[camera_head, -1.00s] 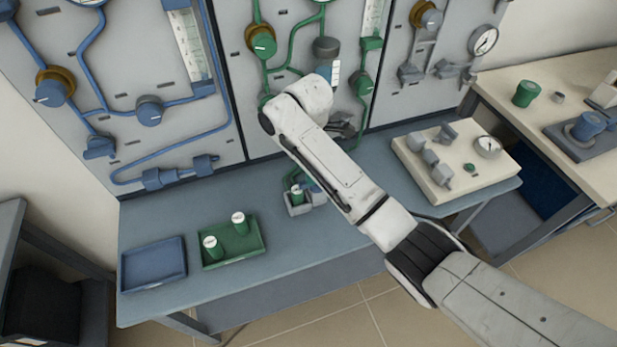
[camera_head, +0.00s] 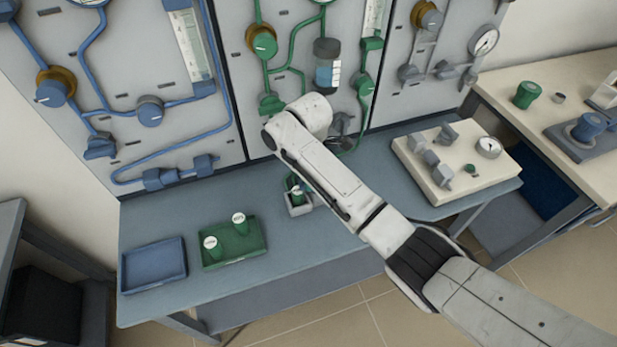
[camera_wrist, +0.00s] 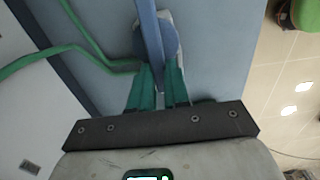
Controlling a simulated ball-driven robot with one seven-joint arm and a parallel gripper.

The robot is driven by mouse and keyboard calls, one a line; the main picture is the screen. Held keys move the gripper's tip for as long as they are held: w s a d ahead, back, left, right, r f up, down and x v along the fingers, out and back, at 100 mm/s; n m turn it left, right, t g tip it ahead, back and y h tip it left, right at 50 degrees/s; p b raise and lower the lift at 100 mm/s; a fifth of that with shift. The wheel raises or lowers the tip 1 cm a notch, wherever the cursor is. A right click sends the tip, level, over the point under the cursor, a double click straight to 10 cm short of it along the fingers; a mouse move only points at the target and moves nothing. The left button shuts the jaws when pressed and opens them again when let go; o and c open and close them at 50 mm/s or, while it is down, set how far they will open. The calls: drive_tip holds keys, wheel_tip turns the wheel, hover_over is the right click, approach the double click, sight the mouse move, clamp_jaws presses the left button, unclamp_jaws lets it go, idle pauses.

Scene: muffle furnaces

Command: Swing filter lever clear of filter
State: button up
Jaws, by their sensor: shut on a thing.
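The filter (camera_head: 327,65) is an upright canister with a dark cap and bluish lower part on the green middle panel. It is in full view in the head view. My gripper (camera_wrist: 158,88) has its green fingers closed around a narrow blue-grey bar, which I take to be the filter lever (camera_wrist: 150,35). A rounded blue-grey body lies behind the bar. In the head view my white wrist covers most of the gripper, below the filter, so the lever's far end and pivot cannot be made out there.
Green pipes (camera_wrist: 68,50) run beside my fingers. Below, the blue bench (camera_head: 340,240) carries a green tray (camera_head: 245,256) with two green-bodied cups, an empty blue tray (camera_head: 153,266), a small holder (camera_head: 298,209) and a beige block (camera_head: 478,183) with fittings. The bench front is clear.

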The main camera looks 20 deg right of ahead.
clamp_jaws()
drive_tip(key=shift+m, duration=0.3)
drive_tip(key=m, duration=0.1)
drive_tip(key=m+p, duration=0.1)
drive_tip(key=shift+w+r+m, duration=0.1)
drive_tip(key=shift+w+m, duration=0.3)
drive_tip(key=m, duration=0.1)
drive_tip(key=m+p, duration=0.1)
drive_tip(key=m, duration=0.1)
drive_tip(key=w+m, duration=0.1)
drive_tip(key=m, duration=0.1)
drive_tip(key=shift+d+p, duration=0.3)
drive_tip(key=shift+d, duration=0.05)
drive_tip(key=shift+w+d+m+p, duration=0.15)
drive_tip(key=shift+d+m, duration=0.15)
drive_tip(key=shift+m, duration=1.3)
drive_tip(key=shift+w+d+m+p, duration=0.15)
drive_tip(key=shift+d+m, duration=0.2)
drive_tip(key=shift+m, duration=1.25)
drive_tip(key=shift+w+d+m+p, duration=0.15)
drive_tip(key=shift+d+m, duration=0.15)
drive_tip(key=shift+m, duration=1.3)
